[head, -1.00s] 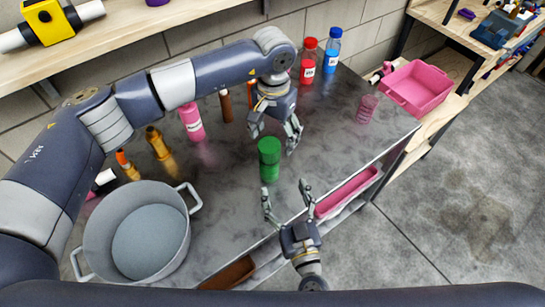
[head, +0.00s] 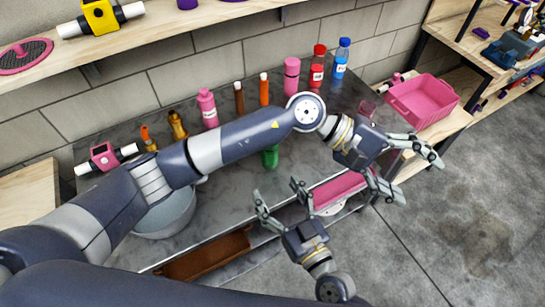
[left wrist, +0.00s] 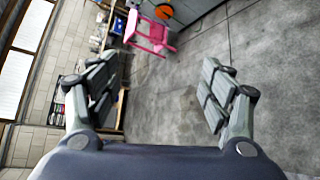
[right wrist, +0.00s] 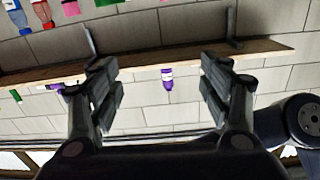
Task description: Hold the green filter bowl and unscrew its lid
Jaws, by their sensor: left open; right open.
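The green filter bowl (head: 270,158) stands on the grey worktop in the head view. My left arm crosses in front of it and hides its upper part, including any lid. My left gripper (head: 415,172) is open and empty, well to the right of the bowl, beyond the worktop's right edge. In the left wrist view only floor and distant furniture lie between its fingers. My right gripper (head: 280,192) is open and empty, in front of the green bowl near the worktop's front edge. It does not visibly touch the bowl.
A grey pot (head: 170,215) stands at left, partly under my left arm. Several bottles and filters, including a pink bottle (head: 208,110) and a red bottle (head: 317,68), line the back. A pink bin (head: 422,101) sits at right. A brown tray (head: 207,257) lies below the front edge.

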